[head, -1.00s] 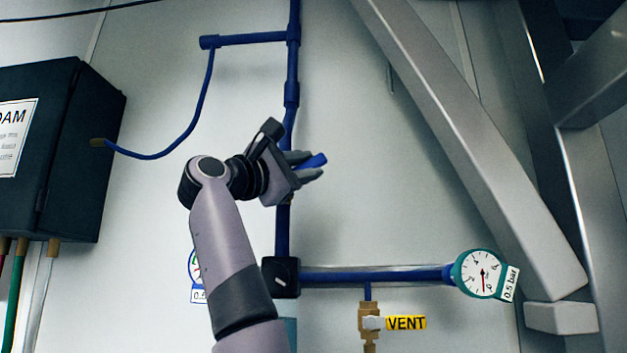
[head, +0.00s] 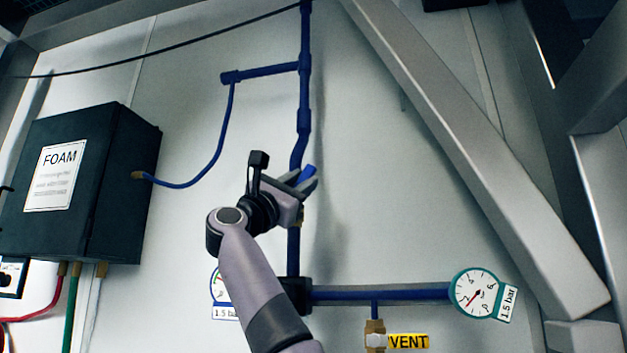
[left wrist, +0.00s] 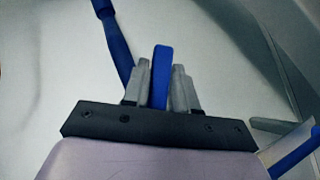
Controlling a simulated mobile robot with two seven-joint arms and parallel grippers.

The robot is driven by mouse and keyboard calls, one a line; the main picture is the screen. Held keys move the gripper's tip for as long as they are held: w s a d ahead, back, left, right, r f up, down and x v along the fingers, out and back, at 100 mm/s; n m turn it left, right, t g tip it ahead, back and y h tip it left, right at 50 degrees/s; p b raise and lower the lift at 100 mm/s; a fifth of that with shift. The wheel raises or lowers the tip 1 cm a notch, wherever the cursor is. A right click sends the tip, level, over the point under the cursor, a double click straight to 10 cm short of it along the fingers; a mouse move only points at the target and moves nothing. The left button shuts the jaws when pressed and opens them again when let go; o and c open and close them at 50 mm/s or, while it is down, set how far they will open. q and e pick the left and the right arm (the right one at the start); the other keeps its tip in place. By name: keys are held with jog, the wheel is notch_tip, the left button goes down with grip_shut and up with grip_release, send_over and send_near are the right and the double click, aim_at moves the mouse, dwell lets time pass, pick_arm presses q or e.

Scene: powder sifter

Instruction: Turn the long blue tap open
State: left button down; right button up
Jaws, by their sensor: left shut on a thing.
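The long blue tap handle (head: 307,173) sits on the vertical blue pipe (head: 304,90) and points up to the right in the head view. My left gripper (head: 308,184) is shut on this handle. In the left wrist view the blue handle (left wrist: 161,75) stands between the two grey fingers of the gripper (left wrist: 160,88), with its end sticking out past them. The tap's body is hidden behind my gripper. My right gripper is in neither view.
A round gauge (head: 476,293) tagged 1.5 bar ends the horizontal blue pipe (head: 385,294). Below it is a brass valve (head: 375,336) with a yellow VENT label (head: 408,341). A dark FOAM box (head: 120,190) is at left; a grey diagonal beam (head: 480,150) is at right.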

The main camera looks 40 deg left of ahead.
pick_arm(q)
jog(key=shift+s+a+r+n+y, duration=0.1)
jog(key=shift+n+y, duration=0.35)
jog(key=shift+n, duration=0.15)
jog(key=shift+a+r+n+y, duration=0.1)
jog(key=shift+n+y, duration=0.35)
jog(key=shift+n, duration=0.15)
jog(key=shift+s+a+r+n+g+y+p, duration=0.1)
jog(key=shift+s+a+n+g+y+p, duration=0.25)
jog(key=shift+n+y, duration=1.45)
jog(key=shift+s+a+r+n+g+y+p, duration=0.1)
jog(key=shift+a+n+g+y+p, duration=0.35)
jog(key=shift+n+y, duration=1.3)
jog(key=shift+s+a+n+g+y+p, duration=0.15)
jog(key=shift+n+g+y, duration=0.45)
jog(key=shift+n+y, duration=1.2)
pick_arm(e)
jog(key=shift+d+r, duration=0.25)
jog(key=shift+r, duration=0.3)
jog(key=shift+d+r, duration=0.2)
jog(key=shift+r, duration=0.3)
pick_arm(q)
jog(key=shift+n, duration=0.35)
jog(key=c, duration=1)
grip_release()
jog(key=shift+o, duration=0.2)
jog(key=shift+f, duration=0.15)
